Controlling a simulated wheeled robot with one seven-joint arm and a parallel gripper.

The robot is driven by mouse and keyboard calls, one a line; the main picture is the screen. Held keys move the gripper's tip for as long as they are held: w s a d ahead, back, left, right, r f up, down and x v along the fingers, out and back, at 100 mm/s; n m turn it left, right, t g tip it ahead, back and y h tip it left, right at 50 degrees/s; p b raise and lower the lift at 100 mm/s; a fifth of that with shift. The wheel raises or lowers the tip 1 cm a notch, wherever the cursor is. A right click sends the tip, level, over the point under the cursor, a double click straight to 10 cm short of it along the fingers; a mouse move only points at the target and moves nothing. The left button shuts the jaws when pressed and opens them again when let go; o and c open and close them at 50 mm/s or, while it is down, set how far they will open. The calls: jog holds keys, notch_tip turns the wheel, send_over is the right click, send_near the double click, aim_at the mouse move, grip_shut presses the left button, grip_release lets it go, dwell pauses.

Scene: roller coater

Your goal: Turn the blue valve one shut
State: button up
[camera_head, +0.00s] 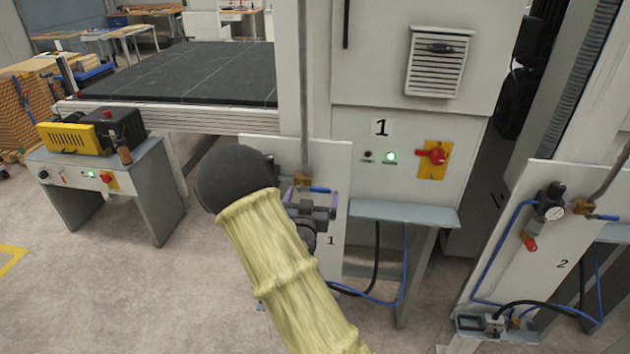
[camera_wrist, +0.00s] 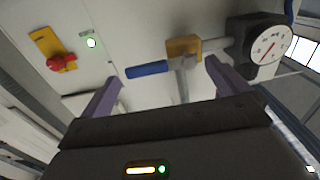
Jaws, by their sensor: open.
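Blue valve one has a brass body (camera_head: 302,179) and a blue lever (camera_head: 319,189) on the panel marked 1. In the head view the lever points right, crosswise to the vertical pipe above the valve. In the wrist view the blue lever (camera_wrist: 147,70) points left from the brass body (camera_wrist: 183,47). My gripper (camera_head: 312,197) is just in front of the valve, its purple fingers spread apart. In the wrist view my gripper (camera_wrist: 163,76) is open and empty, with the lever ahead between and beyond the fingertips. I cannot tell any contact.
A round gauge (camera_wrist: 270,46) sits beside the valve. A red rotary switch (camera_head: 435,156) on yellow and a green lamp (camera_head: 390,156) are on the cabinet. A grey shelf (camera_head: 410,214) juts out at right. Panel 2 (camera_head: 545,262) has a similar blue-handled valve (camera_head: 603,217).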

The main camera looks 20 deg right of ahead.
aim_at(313, 190)
jog(key=p+x, duration=0.1)
jog(key=x, duration=0.4)
jog(key=shift+w+d+p, duration=0.15)
jog(key=shift+w+p, duration=0.05)
jog(key=shift+p, duration=0.15)
jog(key=c, duration=1.2)
